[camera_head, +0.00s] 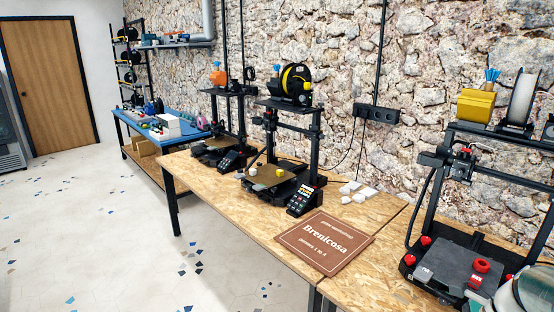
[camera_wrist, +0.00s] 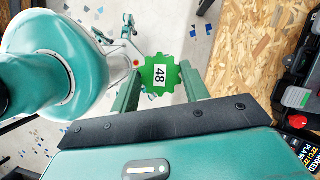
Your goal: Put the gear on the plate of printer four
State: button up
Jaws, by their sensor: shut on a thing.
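A green gear (camera_wrist: 160,75) with a white label reading 48 is between the fingertips of my gripper (camera_wrist: 160,82) in the wrist view. My gripper is shut on it, with the pale floor behind it, beside the table's edge. The gear is not visible in the head view, where only part of my arm shows at the lower right. The nearest printer (camera_head: 436,190) stands at the right with a grey plate (camera_head: 440,262). A red part (camera_head: 481,266) lies on that plate. Two more printers stand farther left; I cannot read a number on any of them.
The middle printer (camera_head: 315,150) has a brown plate with small white and yellow pieces on it. A brown Brenicosa sign (camera_head: 324,244) and white pieces (camera_head: 358,192) lie on the wooden table (camera_head: 225,193). A blue table (camera_head: 135,123) stands farther back. The floor (camera_head: 80,220) at left is clear.

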jog(key=w+a+f+n+g, duration=0.2)
jog(key=w+a+f+n, duration=0.15)
jog(key=w+n, duration=0.35)
jog(key=w+a+f+n+g, duration=0.25)
jog(key=w+f+n, duration=0.25)
jog(key=w, duration=0.4)
jog(key=w+a+f+n+g+h, duration=0.1)
jog(key=w+a+f+n+h, duration=0.1)
jog(key=w+a+f+n, duration=0.3)
jog(key=w+a+f+n+g+h, duration=0.1)
jog(key=w+a+f+n, duration=0.4)
jog(key=a+f, duration=0.5)
jog(key=shift+w+a+n+h, duration=0.3)
jog(key=shift+n+h, duration=0.2)
jog(key=shift+n, duration=0.6)
jog(key=shift+f, duration=0.1)
